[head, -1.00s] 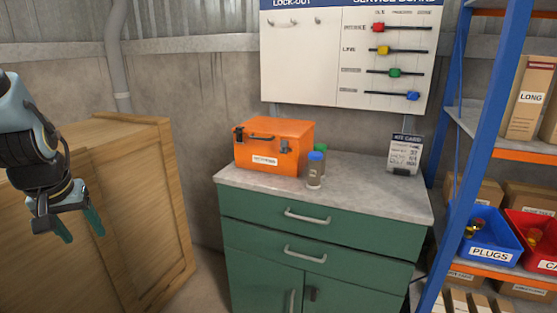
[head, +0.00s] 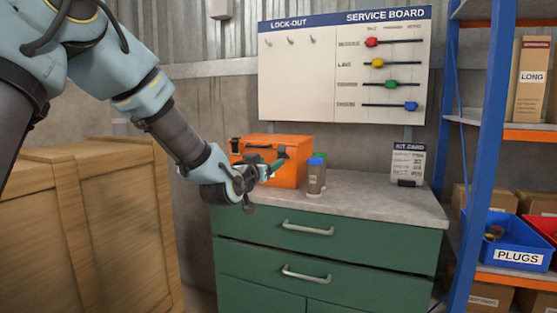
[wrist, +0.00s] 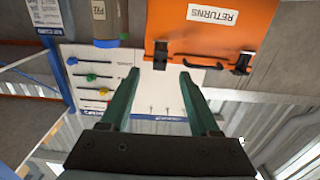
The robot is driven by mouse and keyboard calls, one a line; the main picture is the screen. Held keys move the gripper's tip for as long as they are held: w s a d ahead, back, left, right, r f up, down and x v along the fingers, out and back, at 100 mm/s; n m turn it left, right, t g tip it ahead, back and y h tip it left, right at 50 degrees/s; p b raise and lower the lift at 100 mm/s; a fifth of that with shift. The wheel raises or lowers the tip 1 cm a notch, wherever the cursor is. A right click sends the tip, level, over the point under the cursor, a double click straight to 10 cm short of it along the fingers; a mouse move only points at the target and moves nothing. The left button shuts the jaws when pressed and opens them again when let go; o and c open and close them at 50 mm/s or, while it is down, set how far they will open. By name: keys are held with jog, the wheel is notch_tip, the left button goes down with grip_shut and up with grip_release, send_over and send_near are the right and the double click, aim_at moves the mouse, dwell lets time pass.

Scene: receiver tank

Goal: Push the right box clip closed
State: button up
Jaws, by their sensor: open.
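The orange box (head: 295,143) stands on the grey counter, partly hidden behind my gripper. In the wrist view the box (wrist: 205,38) appears upside down with a "RETURNS" label. Its right clip (wrist: 160,56) is a small dark piece at the edge, just beyond and between my fingertips; I cannot tell how far it is closed. The other clip (wrist: 243,62) and a dark handle (wrist: 205,62) lie to its right in the wrist view. My gripper (head: 276,163) is open and empty, in front of the box's right part. Its green fingers (wrist: 159,76) also show in the wrist view.
A kit card (head: 408,163) stands farther right. The counter (head: 370,195) between is clear. A wooden crate (head: 90,225) is at left, blue shelving (head: 487,120) at right.

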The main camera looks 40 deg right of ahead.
aim_at(281, 156)
jog(key=p+x, duration=0.1)
jog(key=x, duration=0.6)
jog(key=shift+w+d+f+p, duration=0.1)
jog(key=shift+w+d+p, duration=0.1)
jog(key=shift+d+p, duration=0.1)
grip_shut()
